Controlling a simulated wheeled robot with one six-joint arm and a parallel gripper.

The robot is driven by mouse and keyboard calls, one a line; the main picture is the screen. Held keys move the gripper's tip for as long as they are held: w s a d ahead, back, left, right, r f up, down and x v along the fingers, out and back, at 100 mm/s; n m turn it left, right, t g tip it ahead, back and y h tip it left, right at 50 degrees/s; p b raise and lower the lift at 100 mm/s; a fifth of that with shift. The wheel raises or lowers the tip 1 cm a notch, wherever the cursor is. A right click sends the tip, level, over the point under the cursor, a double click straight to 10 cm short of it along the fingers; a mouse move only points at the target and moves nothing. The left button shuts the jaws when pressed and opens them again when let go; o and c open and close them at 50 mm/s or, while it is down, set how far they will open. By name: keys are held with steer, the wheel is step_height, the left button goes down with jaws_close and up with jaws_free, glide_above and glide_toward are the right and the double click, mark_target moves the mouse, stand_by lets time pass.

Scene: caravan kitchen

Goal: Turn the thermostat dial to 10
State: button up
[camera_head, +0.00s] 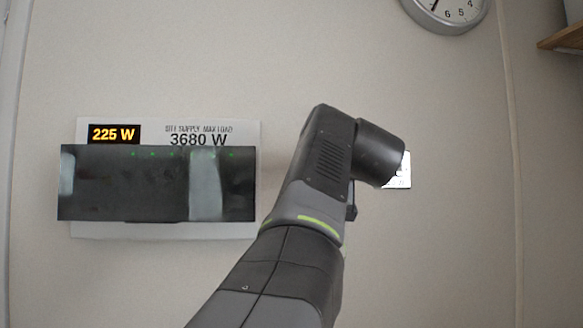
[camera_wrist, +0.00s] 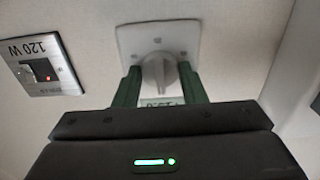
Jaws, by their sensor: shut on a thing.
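The thermostat dial (camera_wrist: 158,72) is a round pale knob with a raised grip on a square white plate (camera_wrist: 130,38), upper middle of the wrist view. My gripper (camera_wrist: 160,86) has its two green fingers on either side of the knob, shut on it. The numbers on the plate are too small and blurred to read, so I cannot tell the dial's setting. In the head view my arm hides the dial; only a bright edge of the white plate (camera_head: 404,172) shows beside my wrist.
A switch plate marked 120 W (camera_wrist: 42,68) is at the left of the wrist view. In the head view a panel reading 225 W and 3680 W (camera_head: 250,135) is on the wall at left, partly covered by a dark box (camera_head: 120,190). A clock (camera_head: 450,8) hangs at top right.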

steer(key=o, duration=1)
steer(key=s, duration=1.3)
steer(key=shift+s+d, duration=0.25)
steer(key=shift+s, duration=0.15)
steer(key=shift+w, duration=0.1)
steer(key=shift+w+a, duration=0.15)
steer(key=shift+w, duration=3.25)
steer(key=shift+w+a, duration=0.1)
steer(key=shift+w, duration=3.3)
